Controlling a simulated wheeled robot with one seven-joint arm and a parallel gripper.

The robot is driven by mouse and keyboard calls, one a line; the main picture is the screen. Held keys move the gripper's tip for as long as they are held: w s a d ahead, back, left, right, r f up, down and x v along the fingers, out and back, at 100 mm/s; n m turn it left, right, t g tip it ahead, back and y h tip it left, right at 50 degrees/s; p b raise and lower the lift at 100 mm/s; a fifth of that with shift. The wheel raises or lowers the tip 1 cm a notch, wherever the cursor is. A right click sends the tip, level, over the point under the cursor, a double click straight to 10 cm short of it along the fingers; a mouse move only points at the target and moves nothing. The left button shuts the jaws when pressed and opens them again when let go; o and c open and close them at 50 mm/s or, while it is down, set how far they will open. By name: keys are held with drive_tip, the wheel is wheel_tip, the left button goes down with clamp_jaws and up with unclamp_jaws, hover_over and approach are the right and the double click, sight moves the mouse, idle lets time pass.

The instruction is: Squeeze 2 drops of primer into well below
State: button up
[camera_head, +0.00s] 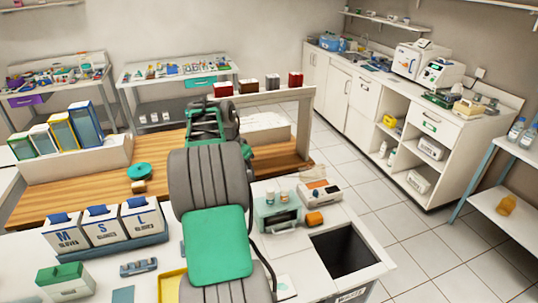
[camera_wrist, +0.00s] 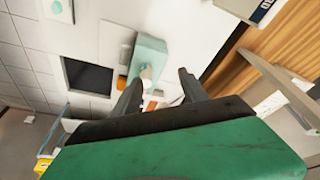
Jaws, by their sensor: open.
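My gripper (camera_wrist: 158,86) shows in the wrist view with its two dark fingers spread apart. Between the fingers, beyond them, a small white bottle (camera_wrist: 147,73) stands at a teal box (camera_wrist: 150,50); I see no contact with the fingers. In the head view the teal box (camera_head: 276,215) sits on the white counter, with two small bottles (camera_head: 269,195) (camera_head: 284,196) on its top. Their labels are too small to read, so I cannot tell which is primer. I cannot make out a well. My arm hides part of the counter, and my fingertips are not clear there.
An orange block (camera_head: 314,218) and a grey device (camera_head: 319,192) are beside the teal box. A dark square opening (camera_head: 344,255) lies to its right. Glove boxes (camera_head: 102,221) stand left of my arm. A wooden counter (camera_head: 70,190) lies behind.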

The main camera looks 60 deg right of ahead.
sight(268, 190)
drive_tip(key=s+d+m, duration=0.1)
drive_tip(key=s+d, duration=0.1)
drive_tip(key=s+d+m, duration=0.1)
drive_tip(key=s+d, duration=0.1)
drive_tip(key=s+d+f+m, duration=0.1)
drive_tip(key=s+d, duration=0.1)
drive_tip(key=shift+s+d+f+g, duration=0.1)
drive_tip(key=shift+s+d+g, duration=0.2)
drive_tip(key=shift+g, duration=0.1)
wheel_tip(268, 190, down, 12)
drive_tip(key=b, duration=0.9)
drive_tip(key=shift+w, duration=0.15)
drive_tip(key=shift+r, duration=0.2)
drive_tip(key=shift+c, duration=0.5)
drive_tip(key=c, duration=0.7)
drive_tip(key=o, duration=0.6)
